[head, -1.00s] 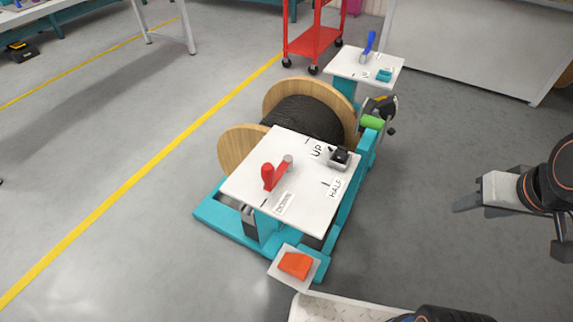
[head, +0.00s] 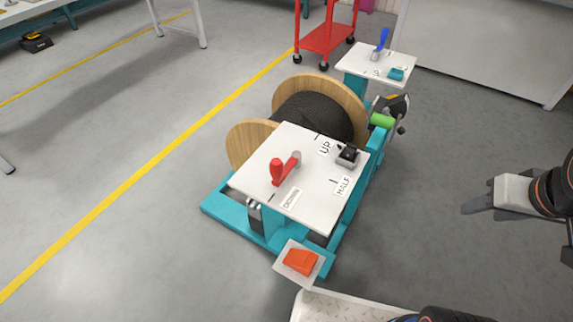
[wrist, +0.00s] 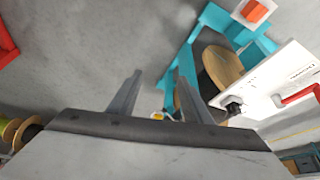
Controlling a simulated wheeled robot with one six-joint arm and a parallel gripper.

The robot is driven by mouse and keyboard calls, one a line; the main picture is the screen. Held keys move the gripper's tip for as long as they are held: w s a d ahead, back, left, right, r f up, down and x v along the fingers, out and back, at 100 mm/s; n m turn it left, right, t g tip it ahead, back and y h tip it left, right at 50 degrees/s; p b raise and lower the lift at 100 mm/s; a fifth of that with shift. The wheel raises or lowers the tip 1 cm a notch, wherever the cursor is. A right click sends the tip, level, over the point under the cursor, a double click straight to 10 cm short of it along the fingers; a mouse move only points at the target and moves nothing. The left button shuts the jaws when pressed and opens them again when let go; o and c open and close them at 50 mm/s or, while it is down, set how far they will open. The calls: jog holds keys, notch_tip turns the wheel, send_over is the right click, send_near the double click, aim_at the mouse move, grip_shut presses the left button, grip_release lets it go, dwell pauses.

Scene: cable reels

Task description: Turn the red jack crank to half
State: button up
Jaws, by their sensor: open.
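The red jack crank (head: 283,169) sits on the near white panel (head: 262,158) of the reel stand. Its upright red grip is at the left and its grey hub at the right. The arm lies near the DOWN label (head: 291,198); the HALF label (head: 343,187) is at the panel's right edge and UP (head: 325,148) at the back. My gripper (head: 466,209) is open and empty, well to the right of the stand. In the wrist view the open fingers (wrist: 157,92) show, with the red crank (wrist: 301,95) at the right edge.
A blue crank (head: 381,43) is on a farther panel. An orange pedal (head: 300,262) is at the stand's front. The floor between gripper and stand is clear.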

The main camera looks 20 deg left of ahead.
jog(key=w+a+r+n+g, duration=0.1)
jog(key=w+a+r+n, duration=0.2)
jog(key=w+a+r, duration=0.3)
notch_tip(320, 180, up, 6)
jog(key=n+g, duration=0.4)
jog(key=n, duration=0.5)
send_over(277, 162)
notch_tip(277, 162, down, 17)
jog(key=shift+f, duration=0.1)
grip_shut()
